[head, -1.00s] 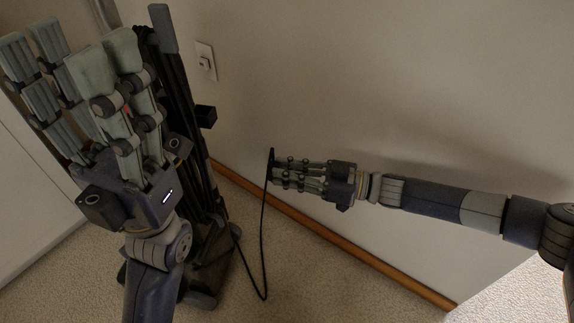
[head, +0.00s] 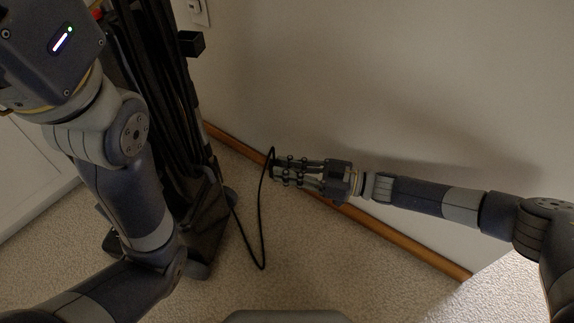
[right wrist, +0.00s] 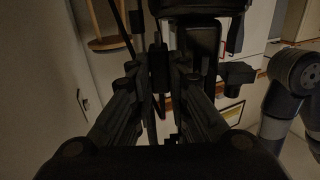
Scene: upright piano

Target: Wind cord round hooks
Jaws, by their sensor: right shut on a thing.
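A dark upright vacuum cleaner (head: 205,225) stands by the wall left of centre in the head view. A black block-shaped hook (head: 191,43) sticks out from its side; a similar block (right wrist: 238,72) shows in the right wrist view. A black cord (head: 263,245) hangs in a loop from my right gripper (head: 277,172) back towards the vacuum's lower part. My right gripper is shut on the cord's end, right of the vacuum and apart from it. A dark piece (right wrist: 159,68) shows between its fingers in the wrist view. My left gripper's body (head: 50,45) is at top left; its fingers are out of frame.
A wall outlet (head: 198,11) is at the top edge. A wooden baseboard (head: 380,233) runs along the wall. The carpet (head: 315,265) below my right gripper looks clear. My left arm covers part of the vacuum.

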